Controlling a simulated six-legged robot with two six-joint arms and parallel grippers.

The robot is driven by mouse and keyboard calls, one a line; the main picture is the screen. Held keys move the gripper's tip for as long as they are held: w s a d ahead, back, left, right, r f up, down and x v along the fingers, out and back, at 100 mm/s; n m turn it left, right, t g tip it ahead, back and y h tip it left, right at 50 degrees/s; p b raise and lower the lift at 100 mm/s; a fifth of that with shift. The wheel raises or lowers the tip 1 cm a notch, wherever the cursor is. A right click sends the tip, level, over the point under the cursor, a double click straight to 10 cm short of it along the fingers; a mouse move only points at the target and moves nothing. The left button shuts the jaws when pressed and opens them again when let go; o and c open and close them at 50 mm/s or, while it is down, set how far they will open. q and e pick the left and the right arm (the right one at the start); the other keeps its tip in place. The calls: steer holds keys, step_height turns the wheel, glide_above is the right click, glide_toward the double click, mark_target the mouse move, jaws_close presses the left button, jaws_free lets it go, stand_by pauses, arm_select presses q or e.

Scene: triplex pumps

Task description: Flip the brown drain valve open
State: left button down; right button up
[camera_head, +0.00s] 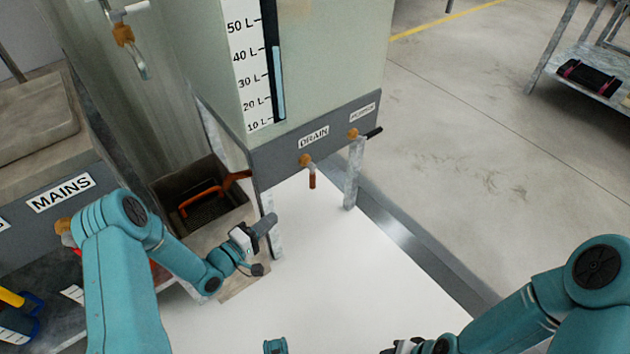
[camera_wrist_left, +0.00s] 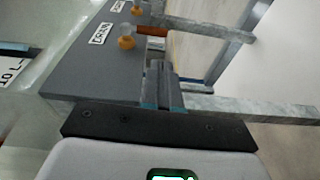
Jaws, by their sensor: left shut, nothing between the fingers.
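The brown drain valve (camera_head: 312,181) hangs straight down from its brass body under the DRAIN label, on the grey front strip of the tank. It also shows in the left wrist view (camera_wrist_left: 152,30), sticking out to the right from its brass body. My left gripper (camera_head: 268,222) is shut and empty, lower left of the valve and apart from it. In the left wrist view, its closed fingers (camera_wrist_left: 160,72) are just below the valve in the picture. My right gripper (camera_head: 402,346) is only partly seen at the bottom edge; its fingers are not clear.
A second valve with a black handle (camera_head: 373,132) is right of the drain valve. Metal tank legs (camera_head: 351,180) stand close by. A dark bin (camera_head: 170,192) with an orange-handled object is left of my left gripper. The white surface (camera_head: 330,270) below is clear.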

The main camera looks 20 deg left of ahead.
arm_select(q)
steer(key=shift+a+r, duration=0.1)
steer(key=shift+r, duration=0.2)
steer(key=b, duration=0.4)
glide_toward(311, 184)
steer(key=x, duration=0.5)
steer(key=shift+w+f, duration=0.1)
steer(key=shift+w, duration=0.3)
steer(key=shift+w+d, duration=0.3)
steer(key=shift+w, duration=0.15)
